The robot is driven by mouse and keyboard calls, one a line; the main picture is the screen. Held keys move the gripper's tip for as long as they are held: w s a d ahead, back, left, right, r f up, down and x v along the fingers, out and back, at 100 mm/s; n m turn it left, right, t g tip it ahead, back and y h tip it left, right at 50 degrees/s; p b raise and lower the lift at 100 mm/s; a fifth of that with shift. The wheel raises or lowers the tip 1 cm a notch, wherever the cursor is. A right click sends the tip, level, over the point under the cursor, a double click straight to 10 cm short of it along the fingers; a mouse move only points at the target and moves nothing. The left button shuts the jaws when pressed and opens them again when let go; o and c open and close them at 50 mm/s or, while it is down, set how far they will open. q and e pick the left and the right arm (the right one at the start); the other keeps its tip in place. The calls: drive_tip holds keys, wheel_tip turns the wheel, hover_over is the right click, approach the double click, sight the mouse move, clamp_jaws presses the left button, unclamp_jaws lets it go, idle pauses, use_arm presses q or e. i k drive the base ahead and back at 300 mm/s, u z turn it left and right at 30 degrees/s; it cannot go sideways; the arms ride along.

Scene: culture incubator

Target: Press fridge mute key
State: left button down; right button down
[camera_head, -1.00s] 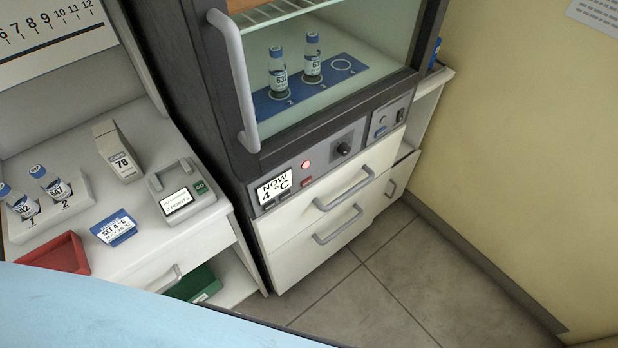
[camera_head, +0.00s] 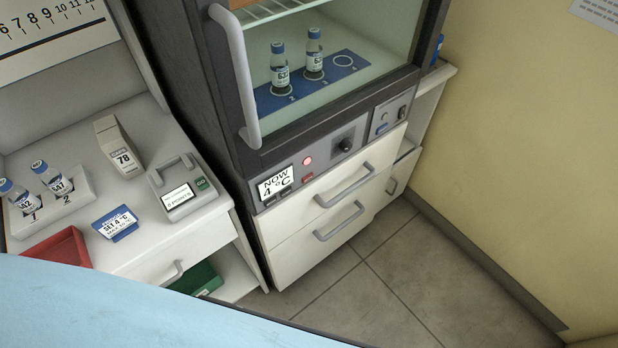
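The fridge (camera_head: 218,100) stands in the middle, with a glass door and a long vertical handle (camera_head: 236,75). Its control panel (camera_head: 330,160) is below the door. The panel has a display (camera_head: 276,184) reading "NOW 4 °C", a lit red lamp (camera_head: 307,161), a small red key (camera_head: 308,177), dark keys under the display and a black knob (camera_head: 346,145). A separate plate on the right has a blue button (camera_head: 382,128) and a switch (camera_head: 402,112). The key labels are too small to read. Neither of my grippers is in view.
Two vials stand on a blue mat (camera_head: 353,68) inside the fridge. Drawers (camera_head: 340,221) with handles are below the panel. The floor (camera_head: 400,270) is clear.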

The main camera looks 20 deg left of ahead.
sight(309, 176)
drive_tip(key=u, duration=0.8)
drive_tip(key=k, duration=0.75)
drive_tip(key=z, duration=0.75)
drive_tip(key=i, duration=0.5)
